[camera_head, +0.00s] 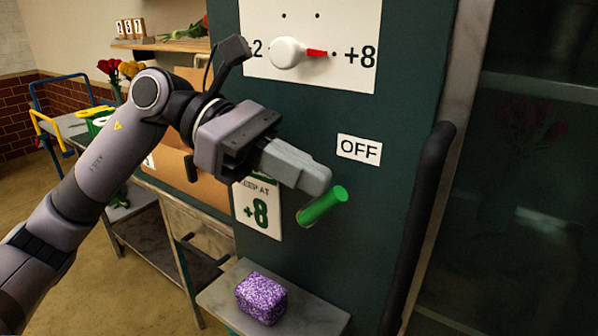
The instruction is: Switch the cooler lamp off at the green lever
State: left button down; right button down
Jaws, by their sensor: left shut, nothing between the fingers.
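The green lever (322,206) sticks out from the dark green cooler panel (400,60), below a white OFF label (359,150). It slants, with its round end up and to the right. My left gripper (318,182) is shut and empty, its fingertips right beside the lever's upper left side. I cannot tell whether they touch it. The lamp is not clearly visible; the glass at the right (520,180) looks dark, with dim red flowers behind it. My right gripper is not in view.
A white dial (288,53) with a red pointer toward +8 sits above. A purple block (261,298) rests on a small shelf (318,316) below. A dark vertical handle (420,220) stands to the right.

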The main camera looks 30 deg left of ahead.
pick_arm(q)
jog(key=shift+s+d+f, duration=0.1)
jog(key=shift+s+d, duration=0.05)
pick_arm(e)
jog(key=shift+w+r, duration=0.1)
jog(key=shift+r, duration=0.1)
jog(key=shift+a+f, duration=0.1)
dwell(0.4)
